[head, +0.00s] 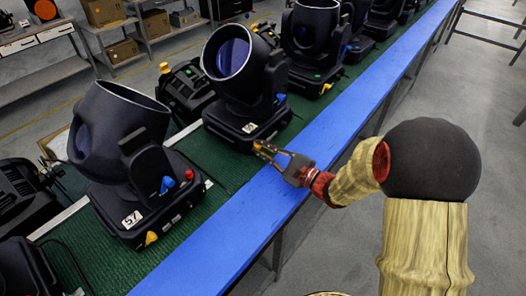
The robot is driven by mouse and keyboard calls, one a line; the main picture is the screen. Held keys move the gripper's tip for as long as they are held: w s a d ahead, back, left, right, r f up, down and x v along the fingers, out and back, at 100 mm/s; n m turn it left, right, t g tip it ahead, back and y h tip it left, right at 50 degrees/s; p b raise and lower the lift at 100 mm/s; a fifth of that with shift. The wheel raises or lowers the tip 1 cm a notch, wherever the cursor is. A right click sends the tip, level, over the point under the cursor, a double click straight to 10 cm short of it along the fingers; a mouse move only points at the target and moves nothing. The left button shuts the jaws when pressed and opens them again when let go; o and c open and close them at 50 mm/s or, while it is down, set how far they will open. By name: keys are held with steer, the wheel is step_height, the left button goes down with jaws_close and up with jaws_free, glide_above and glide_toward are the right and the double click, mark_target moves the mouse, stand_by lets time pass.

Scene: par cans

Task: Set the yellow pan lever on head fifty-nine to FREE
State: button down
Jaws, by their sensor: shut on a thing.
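A black moving head (238,75) stands on the green belt, left of my gripper. A small white number label (250,128) is on its base, too small to read surely. My gripper (260,148) is at the front lower corner of that base. Its fingers are shut on the yellow pan lever (257,145), which they mostly cover, so its setting cannot be told. A blue lever (281,97) sits higher on this head. The nearer head (120,130) bears a label (131,219) like 57 and has its own yellow lever (151,238).
A blue rail (215,245) runs along the belt (110,262) beneath my gripper. More heads (312,35) stand farther along the belt. Black units (187,90) stand behind the row. Shelves (40,45) line the back left. Open floor (460,100) lies to the right.

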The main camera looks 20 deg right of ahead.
steer(key=shift+a+f, duration=0.1)
stand_by(0.5)
steer(key=c, duration=2.1)
jaws_free()
steer(key=shift+s, duration=0.15)
steer(key=v, duration=1.2)
